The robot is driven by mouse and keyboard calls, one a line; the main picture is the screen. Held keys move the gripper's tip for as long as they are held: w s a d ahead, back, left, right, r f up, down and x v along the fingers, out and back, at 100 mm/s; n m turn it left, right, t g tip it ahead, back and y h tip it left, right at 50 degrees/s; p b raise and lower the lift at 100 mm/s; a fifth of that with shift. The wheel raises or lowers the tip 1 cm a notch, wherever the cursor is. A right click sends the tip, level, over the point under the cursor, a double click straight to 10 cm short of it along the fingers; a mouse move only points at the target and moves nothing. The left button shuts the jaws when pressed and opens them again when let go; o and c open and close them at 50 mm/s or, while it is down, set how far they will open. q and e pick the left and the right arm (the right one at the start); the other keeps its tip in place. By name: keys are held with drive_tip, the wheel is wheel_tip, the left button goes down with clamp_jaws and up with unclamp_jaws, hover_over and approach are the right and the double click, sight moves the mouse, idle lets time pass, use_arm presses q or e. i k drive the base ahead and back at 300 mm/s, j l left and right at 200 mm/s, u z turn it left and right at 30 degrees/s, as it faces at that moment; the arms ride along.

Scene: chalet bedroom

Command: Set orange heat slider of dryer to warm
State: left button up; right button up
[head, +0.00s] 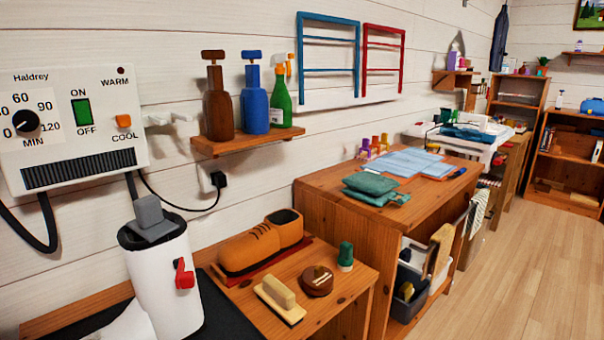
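The dryer (75,125) is a white wall-mounted box at the left, cut off by the picture's left edge. Its orange heat slider (123,121) sits low on the right side of the front, just above the word COOL. The word WARM and a small dark red dot are well above it. A green switch (82,112) lies between ON and OFF. A black timer dial (26,121) is at the left. Neither of my grippers is in view.
Below the dryer stands a white cylinder (160,275) with a grey top and red lever. A shelf (245,140) with bottles is to the right. A low wooden table (335,285) holds a brown shoe (250,250) and brush. Floor (500,270) is clear at the right.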

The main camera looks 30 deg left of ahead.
sight(123, 120)
drive_tip(key=u, duration=2.05)
